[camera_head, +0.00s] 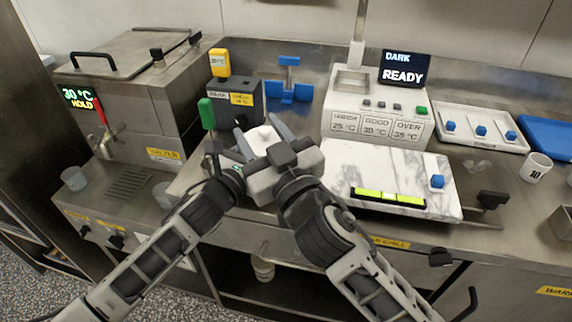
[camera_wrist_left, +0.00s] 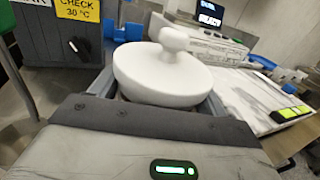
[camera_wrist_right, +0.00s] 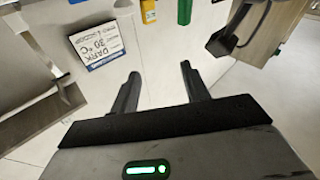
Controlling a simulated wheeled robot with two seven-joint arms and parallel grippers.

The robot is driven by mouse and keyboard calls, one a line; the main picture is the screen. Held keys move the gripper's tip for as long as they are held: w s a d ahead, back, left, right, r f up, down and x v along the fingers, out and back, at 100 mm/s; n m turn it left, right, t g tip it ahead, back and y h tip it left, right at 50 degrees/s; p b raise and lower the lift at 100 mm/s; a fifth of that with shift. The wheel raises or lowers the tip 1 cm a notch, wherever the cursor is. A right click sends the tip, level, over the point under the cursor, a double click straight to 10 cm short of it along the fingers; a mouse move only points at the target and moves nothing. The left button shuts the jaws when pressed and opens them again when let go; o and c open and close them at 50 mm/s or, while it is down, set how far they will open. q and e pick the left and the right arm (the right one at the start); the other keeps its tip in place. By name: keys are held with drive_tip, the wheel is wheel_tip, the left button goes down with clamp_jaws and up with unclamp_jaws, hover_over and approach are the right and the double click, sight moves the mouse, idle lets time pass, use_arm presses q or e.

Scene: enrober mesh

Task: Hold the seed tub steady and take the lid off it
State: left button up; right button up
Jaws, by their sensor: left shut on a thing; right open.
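The seed tub has a round white lid (camera_wrist_left: 165,72) with a knob on top. In the left wrist view it sits between the grey fingers of my left gripper (camera_wrist_left: 160,88), which is shut on the tub. The lid hides most of the tub body. In the head view the lid (camera_head: 262,138) shows as a small pale shape at the end of my arms, partly hidden by the grippers. My right gripper (camera_wrist_right: 160,82) is open in its wrist view, with nothing between its dark fingers. The lid is not visible in that view.
A melter (camera_head: 130,85) stands left, and a control box (camera_head: 235,100) and blue stand (camera_head: 288,92) lie behind. Right are a marble slab (camera_head: 350,165), a grey tempering unit (camera_head: 375,120), a white tray (camera_head: 480,128) and a mug (camera_head: 535,167). A DARK 30 °C card (camera_wrist_right: 97,45) shows.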

sight(264, 129)
drive_tip(key=s+d+f+m+g+h, duration=0.1)
drive_tip(key=s+d+f+m+h, duration=0.2)
drive_tip(key=d+f, duration=0.15)
drive_tip(key=x, duration=1.2)
drive_tip(key=shift+a+f, duration=0.25)
drive_tip(key=shift+f, duration=0.05)
clamp_jaws()
drive_tip(key=shift+r, duration=0.15)
drive_tip(key=shift+r, duration=1)
